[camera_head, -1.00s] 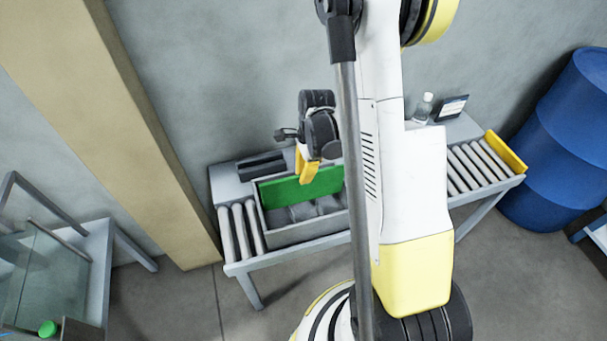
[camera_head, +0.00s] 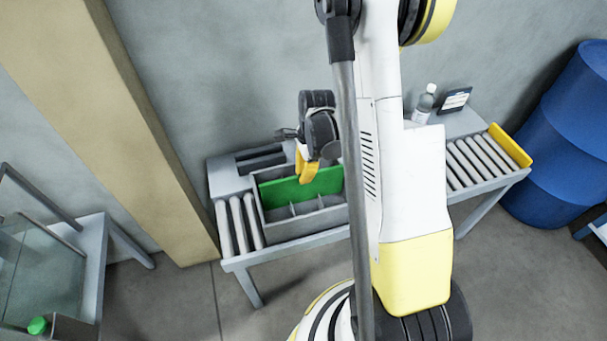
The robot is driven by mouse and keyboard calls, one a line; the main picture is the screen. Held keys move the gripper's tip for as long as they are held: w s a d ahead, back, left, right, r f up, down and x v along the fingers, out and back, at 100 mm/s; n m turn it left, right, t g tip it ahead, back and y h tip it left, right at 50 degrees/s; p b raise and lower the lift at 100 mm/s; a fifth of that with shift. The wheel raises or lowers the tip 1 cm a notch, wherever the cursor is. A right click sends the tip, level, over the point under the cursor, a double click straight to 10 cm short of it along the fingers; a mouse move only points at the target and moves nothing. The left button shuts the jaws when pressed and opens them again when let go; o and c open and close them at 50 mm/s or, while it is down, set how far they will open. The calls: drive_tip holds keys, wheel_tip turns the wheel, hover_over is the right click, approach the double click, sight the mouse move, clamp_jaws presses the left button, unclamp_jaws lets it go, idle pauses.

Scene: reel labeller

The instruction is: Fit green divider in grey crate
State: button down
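The green divider (camera_head: 285,193) stands upright inside the grey crate (camera_head: 305,229), running lengthwise near its far wall. Its lower part is inside the crate, and the crate's far rim shows behind its top edge. Whether it sits fully down in any slots is not clear. My gripper (camera_head: 307,175) is above the crate, with its yellow fingers pointing down at the divider's top edge. The fingers appear closed around that edge, one in front and one behind. My arm hides the crate's right end.
The crate stands on a roller conveyor, with rollers (camera_head: 239,226) at left and more (camera_head: 473,163) at right before a yellow end stop (camera_head: 511,146). Grey cross walls show inside the crate. A bottle (camera_head: 424,103) and small screen (camera_head: 455,100) stand behind. A blue barrel (camera_head: 567,140) is at right.

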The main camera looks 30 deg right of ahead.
wheel_tip(320, 180, down, 2)
drive_tip(key=shift+f+b, duration=0.1)
drive_tip(key=shift+b, duration=0.8)
drive_tip(key=c, duration=1.5)
unclamp_jaws()
drive_tip(key=shift+c, duration=0.2)
drive_tip(key=r, duration=0.4)
drive_tip(key=d+r, duration=0.1)
drive_tip(key=r, duration=0.7)
drive_tip(key=shift+s+d, duration=0.2)
